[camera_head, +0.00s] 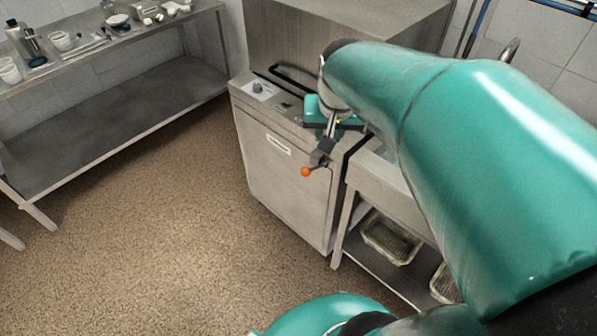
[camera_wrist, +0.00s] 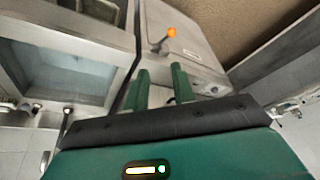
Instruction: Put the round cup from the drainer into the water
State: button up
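My gripper (camera_wrist: 160,75) shows in the wrist view with its two green fingers apart and nothing between them. In the head view its green body (camera_head: 335,123) is over the steel machine's front edge, and its fingertips are hard to make out. The sink basin (camera_wrist: 70,65) is at the left of the wrist view, and I cannot tell whether it holds water. In the head view my arm hides most of the sink (camera_head: 375,175). I cannot make out a drainer.
A lever with an orange knob (camera_head: 305,171) sticks out by the steel machine (camera_head: 285,180), close to my gripper. Wire baskets (camera_head: 390,240) sit on the shelf below the sink. A steel table (camera_head: 110,95) with dishes stands at left. The floor between is clear.

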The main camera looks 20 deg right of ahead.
jog(key=s+a+r+n+t+y, duration=0.1)
jog(key=s+a+n, duration=0.4)
jog(key=s+a, duration=0.6)
jog(key=shift+r+t, duration=0.4)
jog(key=shift+r, duration=0.15)
